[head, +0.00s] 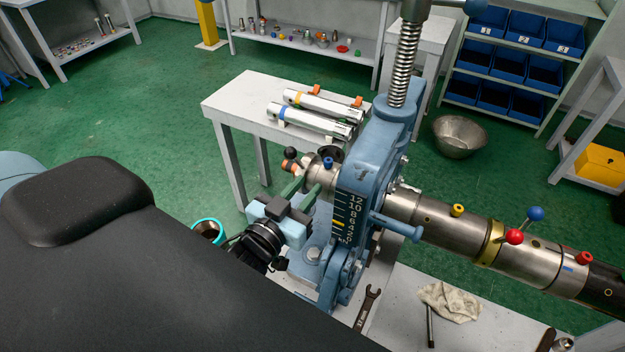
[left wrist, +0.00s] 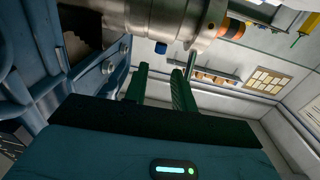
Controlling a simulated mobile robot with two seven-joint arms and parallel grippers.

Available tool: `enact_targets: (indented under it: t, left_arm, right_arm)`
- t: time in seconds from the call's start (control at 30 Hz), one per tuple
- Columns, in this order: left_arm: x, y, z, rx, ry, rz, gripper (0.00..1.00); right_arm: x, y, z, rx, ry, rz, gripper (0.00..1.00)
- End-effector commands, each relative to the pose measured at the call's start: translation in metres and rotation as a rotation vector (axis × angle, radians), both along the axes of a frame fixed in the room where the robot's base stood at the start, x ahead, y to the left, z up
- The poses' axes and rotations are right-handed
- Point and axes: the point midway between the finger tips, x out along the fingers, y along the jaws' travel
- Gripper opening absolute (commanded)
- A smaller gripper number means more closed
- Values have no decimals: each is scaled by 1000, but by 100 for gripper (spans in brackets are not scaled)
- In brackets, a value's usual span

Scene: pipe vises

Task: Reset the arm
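My left gripper (head: 307,187) comes in from the left, beside the near side of the blue vise (head: 362,150). Its two green fingers are apart, and in the left wrist view (left wrist: 162,72) I see nothing held between them. The fingertips are close to the steel pipe end (head: 318,170), which carries a blue knob and an orange part. That pipe end also shows above the fingers in the left wrist view (left wrist: 190,18). I cannot tell whether they touch it. My right gripper is not in view.
The long steel pipe (head: 450,222) extends right from the vise, with coloured knobs. A wrench (head: 368,308) and a rag (head: 450,300) lie on the bench. Two pipes (head: 318,105) rest on a white table behind. A metal bowl (head: 459,135) stands on the floor.

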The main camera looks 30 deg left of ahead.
Motion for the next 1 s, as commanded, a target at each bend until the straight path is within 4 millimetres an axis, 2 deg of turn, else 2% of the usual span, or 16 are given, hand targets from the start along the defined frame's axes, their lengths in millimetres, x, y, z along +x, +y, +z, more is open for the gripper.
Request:
enact_targets:
  t: [0.53,0.67,0.77,0.83,0.97,1.0]
  left_arm:
    - [-2,0,1,0,-1,0,26]
    - [-6,2,-7,0,37,12,26]
    - [-18,6,-31,4,149,41,26]
    - [-35,10,-56,11,274,66,26]
    - [-81,13,-108,31,563,88,26]
    - [-98,12,-123,39,653,86,26]
  right_arm:
    - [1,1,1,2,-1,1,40]
    - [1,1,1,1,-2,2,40]
    - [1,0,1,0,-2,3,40]
    - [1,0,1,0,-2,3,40]
    - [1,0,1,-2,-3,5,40]
    - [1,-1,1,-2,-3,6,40]
